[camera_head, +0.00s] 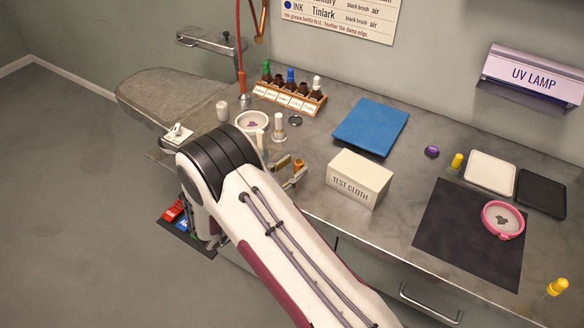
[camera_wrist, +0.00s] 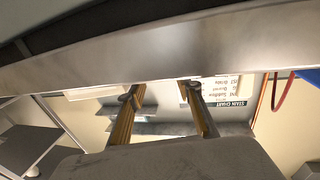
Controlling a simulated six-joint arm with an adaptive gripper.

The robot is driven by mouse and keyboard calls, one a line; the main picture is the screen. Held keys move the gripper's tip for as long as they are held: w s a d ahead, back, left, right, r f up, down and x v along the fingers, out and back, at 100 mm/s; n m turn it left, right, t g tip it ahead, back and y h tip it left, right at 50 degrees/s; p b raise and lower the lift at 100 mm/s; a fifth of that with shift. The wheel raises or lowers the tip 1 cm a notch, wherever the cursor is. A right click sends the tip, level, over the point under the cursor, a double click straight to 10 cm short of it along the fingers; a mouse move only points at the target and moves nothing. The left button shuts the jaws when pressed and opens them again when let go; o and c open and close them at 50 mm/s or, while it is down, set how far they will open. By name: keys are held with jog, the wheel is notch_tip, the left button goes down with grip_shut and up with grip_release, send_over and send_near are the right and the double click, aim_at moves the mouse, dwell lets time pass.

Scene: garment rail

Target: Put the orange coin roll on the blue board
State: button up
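The orange coin roll (camera_head: 298,164) stands upright on the grey counter, small and partly hidden by my gripper. My gripper (camera_head: 289,170) is open, its two tan-padded fingers apart, close to the roll on its near left side. I cannot tell whether the roll is between the fingertips or just beyond them. In the wrist view the fingers (camera_wrist: 164,100) are spread with no orange thing visible between them. The flat blue board (camera_head: 371,127) lies bare on the counter, farther back and to the right of the roll.
A white TEST CLOTH box (camera_head: 359,179) stands right of my gripper, in front of the board. A bottle rack (camera_head: 289,98), a white bowl (camera_head: 252,122) and pale bottles are behind and left. A dark mat (camera_head: 468,232) with a pink-rimmed dish (camera_head: 503,219) lies right.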

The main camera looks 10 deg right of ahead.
jog(key=shift+v, duration=3.6)
